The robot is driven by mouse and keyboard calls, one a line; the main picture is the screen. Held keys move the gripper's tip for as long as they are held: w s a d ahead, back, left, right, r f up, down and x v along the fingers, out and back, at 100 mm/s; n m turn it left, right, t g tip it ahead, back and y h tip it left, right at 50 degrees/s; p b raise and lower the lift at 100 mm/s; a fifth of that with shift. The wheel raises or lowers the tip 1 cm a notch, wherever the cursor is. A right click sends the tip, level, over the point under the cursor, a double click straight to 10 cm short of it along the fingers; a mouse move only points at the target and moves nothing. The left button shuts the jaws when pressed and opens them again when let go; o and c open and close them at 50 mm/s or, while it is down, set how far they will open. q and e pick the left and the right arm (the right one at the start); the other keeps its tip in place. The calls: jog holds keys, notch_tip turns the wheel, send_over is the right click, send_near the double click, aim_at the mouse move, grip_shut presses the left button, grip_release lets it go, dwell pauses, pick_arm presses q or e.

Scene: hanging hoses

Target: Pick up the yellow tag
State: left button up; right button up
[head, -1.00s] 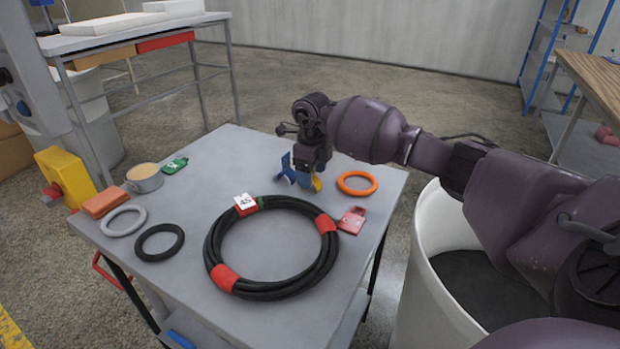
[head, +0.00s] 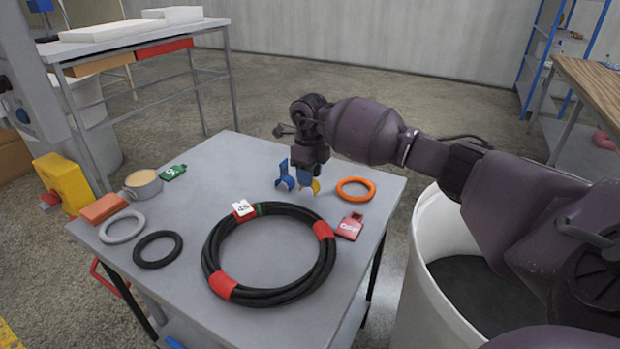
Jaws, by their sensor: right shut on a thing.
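My right gripper (head: 298,181) points down over the back middle of the grey table, with blue fingers. It is shut on the yellow tag (head: 316,186), of which only a small piece shows beside the right-hand finger. The fingers hide the rest of the tag. I cannot tell whether the tag touches the table. My left gripper is not in view.
A black hose coil (head: 212,250) with red bands and a white label lies in front of the gripper. An orange ring (head: 355,181) and a red tag (head: 350,226) lie to the right. A white bin (head: 408,292) stands beside the table (head: 232,155).

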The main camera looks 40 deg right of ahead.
notch_tip(320, 180, up, 19)
jog(key=p, duration=0.2)
jog(key=shift+f, duration=0.15)
jog(key=o, duration=0.3)
jog(key=c, duration=0.3)
